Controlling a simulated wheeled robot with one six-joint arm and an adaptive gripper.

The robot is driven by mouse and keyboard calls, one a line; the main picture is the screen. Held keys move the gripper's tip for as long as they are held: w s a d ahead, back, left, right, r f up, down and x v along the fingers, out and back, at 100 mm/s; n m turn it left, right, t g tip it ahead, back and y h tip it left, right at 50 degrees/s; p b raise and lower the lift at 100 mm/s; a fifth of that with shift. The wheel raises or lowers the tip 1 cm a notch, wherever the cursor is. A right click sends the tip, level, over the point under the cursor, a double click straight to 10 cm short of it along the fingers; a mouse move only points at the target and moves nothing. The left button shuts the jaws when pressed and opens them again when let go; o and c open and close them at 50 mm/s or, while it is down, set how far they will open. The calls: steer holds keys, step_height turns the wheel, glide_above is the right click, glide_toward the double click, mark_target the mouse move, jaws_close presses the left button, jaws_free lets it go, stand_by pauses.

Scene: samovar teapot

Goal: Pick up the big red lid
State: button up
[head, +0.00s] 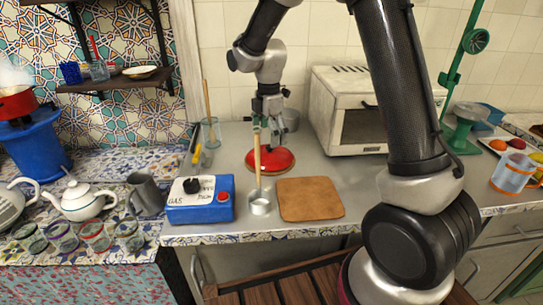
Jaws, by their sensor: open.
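The big red lid (284,159) lies on the grey metal counter, behind the cutting board and left of the white oven. It is round and shiny, and its left part is partly hidden behind an upright wooden handle and my gripper's fingers. My gripper (267,124) points down above the lid, open, with nothing seen in it. From this view I cannot tell its exact height over the lid.
A small metal pot (260,204) with an upright wooden handle stands just in front of the lid. A brown cutting board (310,198), a blue gas box (201,205) and a white oven (355,115) stand nearby. Glasses and a teapot (80,202) are at left.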

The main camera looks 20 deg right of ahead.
mark_target(270, 153)
step_height(270, 153, down, 5)
steer(key=shift+w+d+r, duration=0.15)
steer(key=shift+r, duration=0.05)
steer(key=shift+c, duration=0.4)
steer(key=c, duration=1.6)
